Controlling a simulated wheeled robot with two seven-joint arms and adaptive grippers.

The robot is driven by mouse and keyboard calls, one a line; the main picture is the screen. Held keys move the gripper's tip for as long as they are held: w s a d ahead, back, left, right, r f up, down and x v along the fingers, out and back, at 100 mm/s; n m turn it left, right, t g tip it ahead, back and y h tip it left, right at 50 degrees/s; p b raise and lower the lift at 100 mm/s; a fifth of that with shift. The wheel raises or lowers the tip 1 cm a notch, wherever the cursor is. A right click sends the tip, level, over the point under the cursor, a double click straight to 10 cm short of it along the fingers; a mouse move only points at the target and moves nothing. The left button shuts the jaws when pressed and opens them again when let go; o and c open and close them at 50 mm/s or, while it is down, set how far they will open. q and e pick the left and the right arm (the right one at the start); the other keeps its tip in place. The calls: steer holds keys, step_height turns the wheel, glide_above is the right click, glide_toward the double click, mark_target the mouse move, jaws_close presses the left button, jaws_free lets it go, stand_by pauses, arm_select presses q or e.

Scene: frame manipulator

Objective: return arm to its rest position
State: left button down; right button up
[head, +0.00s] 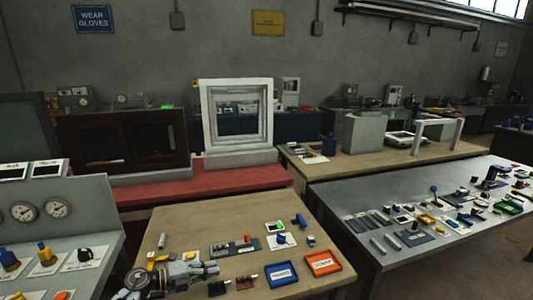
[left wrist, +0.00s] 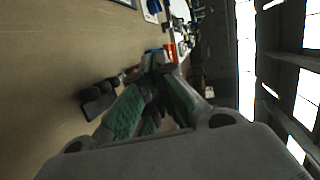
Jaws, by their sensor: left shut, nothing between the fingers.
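My left gripper (head: 208,269) is over the near left part of the wooden table in the head view, with its arm coming in from the lower left. Its fingers point right and are closed, with nothing held. In the left wrist view the same gripper (left wrist: 158,72) shows its green-padded fingers together at the tips. Small dark parts (left wrist: 98,98) lie on the table beside the fingers in that view. In the head view, dark and brown parts (head: 232,285) sit just right of and below the fingertips. My right gripper is not in view.
A blue tray (head: 282,288) and an orange tray (head: 337,270) stand on the wooden table (head: 190,215) to the right. A grey panel with gauges (head: 55,208) stands left. A grey table (head: 345,240) with many small parts is right. The wooden table's back left is mostly clear.

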arm_select(q)
step_height(320, 180, up, 9)
steer(key=w+a+n+t+y, duration=0.1)
steer(key=a+n+t+y, duration=0.2)
steer(key=n+t+y, duration=0.6)
steer(key=s+a+f+n+y, duration=0.4)
steer(key=s+a+n+y, duration=0.15)
steer(key=n, duration=0.75)
steer(key=s+f+n+g+y, duration=0.1)
steer(key=s+f+n+g, duration=0.4)
steer(key=s+f+g, duration=0.45)
steer(key=s+d+n+g+h, duration=0.1)
steer(key=s+d+g, duration=0.15)
steer(key=s, duration=0.55)
steer(key=s+d+g+h, duration=0.1)
steer(key=s+d+h, duration=0.15)
steer(key=s, duration=0.65)
step_height(320, 180, down, 34)
steer(key=s+g+y, duration=0.1)
steer(key=s, duration=0.1)
steer(key=s+a+f, duration=0.3)
steer(key=s+f, duration=0.7)
steer(key=s, duration=0.1)
steer(key=s+a+f+g, duration=0.1)
steer(key=s+a+f, duration=0.1)
steer(key=s+f, duration=0.7)
steer(key=shift+s+a+f+m, duration=0.3)
steer(key=shift+s+a+f, duration=0.1)
steer(key=shift+s, duration=0.55)
